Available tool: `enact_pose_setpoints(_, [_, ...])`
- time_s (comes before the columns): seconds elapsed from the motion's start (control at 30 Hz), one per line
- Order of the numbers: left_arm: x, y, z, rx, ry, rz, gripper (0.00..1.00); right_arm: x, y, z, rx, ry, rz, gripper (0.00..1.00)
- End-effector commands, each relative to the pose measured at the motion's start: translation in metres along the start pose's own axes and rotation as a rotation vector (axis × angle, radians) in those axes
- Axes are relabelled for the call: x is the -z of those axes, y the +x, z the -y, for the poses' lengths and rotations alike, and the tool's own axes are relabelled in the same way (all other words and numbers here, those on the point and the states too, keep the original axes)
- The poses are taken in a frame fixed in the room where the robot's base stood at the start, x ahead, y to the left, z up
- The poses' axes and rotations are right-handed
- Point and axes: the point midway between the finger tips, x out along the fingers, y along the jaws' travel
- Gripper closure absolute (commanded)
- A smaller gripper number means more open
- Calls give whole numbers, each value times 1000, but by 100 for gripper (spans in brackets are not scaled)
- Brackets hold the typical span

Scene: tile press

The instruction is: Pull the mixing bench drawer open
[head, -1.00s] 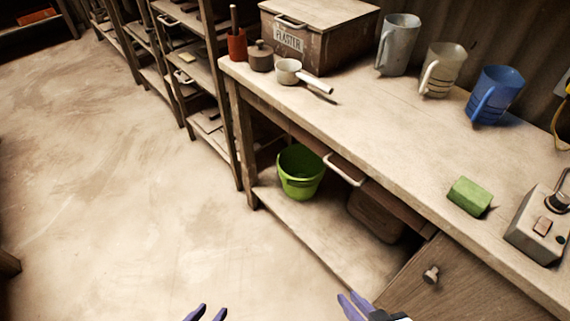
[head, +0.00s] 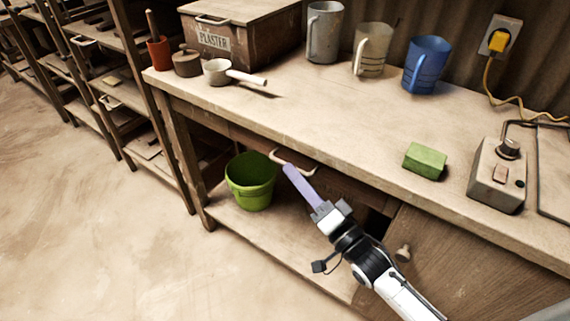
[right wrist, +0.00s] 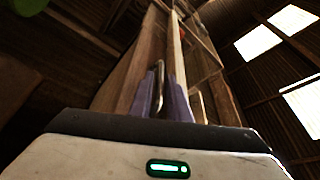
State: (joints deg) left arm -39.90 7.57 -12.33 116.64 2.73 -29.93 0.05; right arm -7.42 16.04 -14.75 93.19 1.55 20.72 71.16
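The mixing bench drawer (head: 344,186) sits under the bench top, and its front looks flush with the bench frame. Its pale bar handle (head: 310,170) is at the drawer's front. My right gripper (head: 289,170) reaches up to it from the lower right, its purple fingers at the handle. In the right wrist view the two fingers (right wrist: 164,95) are close together with the handle (right wrist: 158,88) between them, so the gripper looks shut on it. The fingers hide part of the handle in the head view. My left gripper is out of view.
A green bucket (head: 250,182) stands on the lower shelf, left of my right gripper. A cupboard door with a round knob (head: 403,253) is to the right. The bench top (head: 320,118) holds a plaster box (head: 238,42), jugs, a green block (head: 425,161) and a switch box (head: 497,178).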

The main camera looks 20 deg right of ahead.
Motion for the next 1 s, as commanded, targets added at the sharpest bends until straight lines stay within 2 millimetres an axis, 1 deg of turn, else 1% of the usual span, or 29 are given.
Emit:
enact_pose_setpoints(0.03, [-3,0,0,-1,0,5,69,0,11,0,3,0,-2,84])
enact_pose_setpoints(0.1, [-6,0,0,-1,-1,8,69,0,21,0,1,1,-1,84])
enact_pose_setpoints(0.2, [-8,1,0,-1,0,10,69,-1,33,0,0,0,0,84])
enact_pose_setpoints(0.3, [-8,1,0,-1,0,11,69,-1,40,0,-1,1,0,84])
enact_pose_setpoints(0.43, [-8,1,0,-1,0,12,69,-1,44,0,-2,1,1,84])
enact_pose_setpoints(0.63, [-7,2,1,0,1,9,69,-1,44,0,-2,0,1,84])
enact_pose_setpoints(0.7, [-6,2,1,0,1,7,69,-1,43,0,-2,0,1,96])
enact_pose_setpoints(0.73, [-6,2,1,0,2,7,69,-1,43,0,-2,0,1,100])
enact_pose_setpoints(1.0, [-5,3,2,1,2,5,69,-1,43,0,-1,1,1,100])
